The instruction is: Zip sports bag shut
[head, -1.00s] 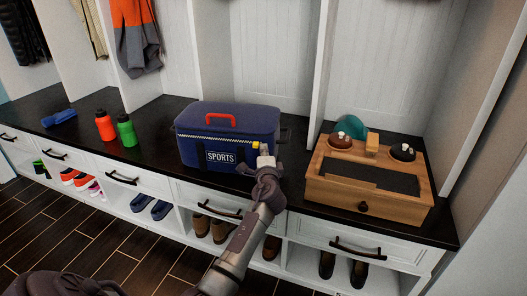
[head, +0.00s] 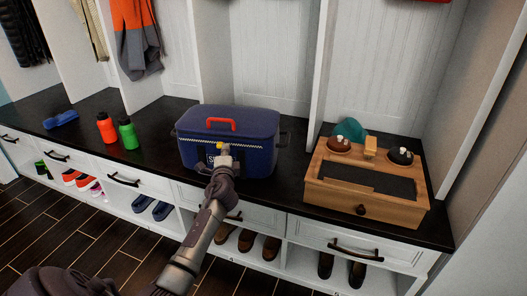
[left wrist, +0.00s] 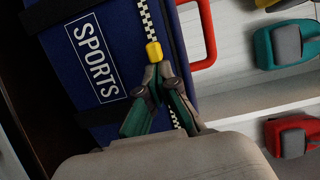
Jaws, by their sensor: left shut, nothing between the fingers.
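The blue sports bag (head: 258,160) stands on the dark bench top, its red handle (head: 221,124) on the lid. A checkered zip runs along its upper front, with a yellow zip pull (head: 219,146) near the front's middle. In the left wrist view, the pull (left wrist: 153,52) lies just beyond the fingertips, beside the SPORTS label (left wrist: 95,60); checkered zip shows on both sides of it. My left gripper (head: 223,159) is at the bag's front. Its fingers (left wrist: 158,72) are shut with nothing between them, at or against the pull; contact is unclear. My right gripper is out of view.
Red (head: 106,128) and green (head: 128,133) bottles stand left of the bag. A wooden box (head: 400,210) with a drawer and brushes sits to its right, past a divider. Shoes fill the cubbies below. Bench space is clear between bottles and bag.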

